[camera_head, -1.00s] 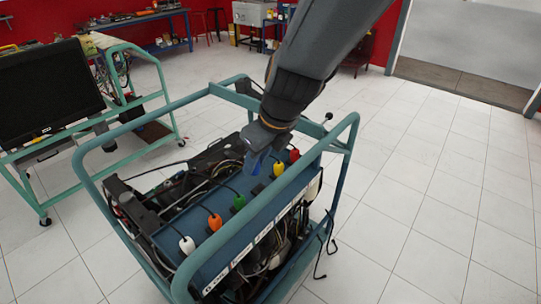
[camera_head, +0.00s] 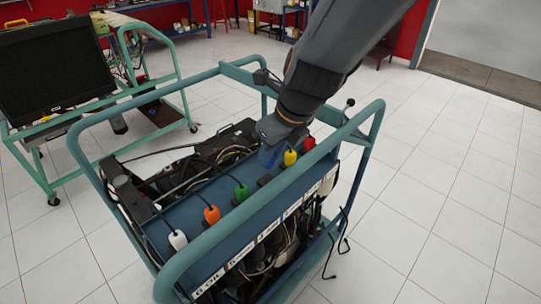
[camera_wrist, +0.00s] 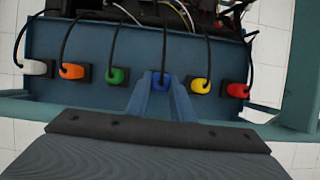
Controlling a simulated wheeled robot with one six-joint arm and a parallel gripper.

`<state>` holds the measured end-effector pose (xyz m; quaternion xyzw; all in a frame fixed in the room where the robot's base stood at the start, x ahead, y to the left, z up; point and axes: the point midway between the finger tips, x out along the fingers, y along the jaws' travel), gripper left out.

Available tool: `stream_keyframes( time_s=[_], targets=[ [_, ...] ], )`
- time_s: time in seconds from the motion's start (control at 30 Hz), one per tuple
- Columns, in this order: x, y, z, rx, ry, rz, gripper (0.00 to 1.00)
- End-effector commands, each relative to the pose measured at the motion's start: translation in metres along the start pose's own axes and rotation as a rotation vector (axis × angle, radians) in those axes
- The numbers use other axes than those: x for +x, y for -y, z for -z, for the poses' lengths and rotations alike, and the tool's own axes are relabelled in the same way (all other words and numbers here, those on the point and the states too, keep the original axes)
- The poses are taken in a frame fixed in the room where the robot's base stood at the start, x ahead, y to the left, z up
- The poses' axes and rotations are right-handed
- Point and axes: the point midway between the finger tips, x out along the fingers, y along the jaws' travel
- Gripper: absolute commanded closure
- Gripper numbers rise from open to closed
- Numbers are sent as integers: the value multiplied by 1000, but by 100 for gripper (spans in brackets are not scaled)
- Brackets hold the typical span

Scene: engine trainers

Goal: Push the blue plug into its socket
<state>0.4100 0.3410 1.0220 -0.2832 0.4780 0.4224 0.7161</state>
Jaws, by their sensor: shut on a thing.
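The blue plug (camera_wrist: 161,80) sits between the fingers of my gripper (camera_wrist: 161,88), in the middle of the wrist view, with a black cable rising from it. My gripper is shut on it. In the head view my gripper (camera_head: 269,153) is low over the blue panel (camera_wrist: 60,38), between the green plug (camera_head: 241,192) and the yellow plug (camera_head: 290,158). A dark socket block (camera_head: 265,180) shows just below the fingers there. The fingers hide most of the plug's lower end, so I cannot tell whether it is in the socket.
White (camera_head: 177,240), orange (camera_head: 211,214) and red (camera_head: 308,143) plugs stand in the same row, with cables close by. A teal tube frame (camera_head: 222,199) surrounds the engine trainer. A trolley with a monitor (camera_head: 55,80) is at left. Floor at right is clear.

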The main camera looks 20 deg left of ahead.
Motion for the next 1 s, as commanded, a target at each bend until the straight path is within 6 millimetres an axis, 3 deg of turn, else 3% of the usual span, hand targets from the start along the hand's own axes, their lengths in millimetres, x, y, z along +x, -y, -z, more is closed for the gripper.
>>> stream_keyframes(
  time_s=[1.0],
  targets=[
    [48,-2,19,-2,1,-1,100]
  ],
)
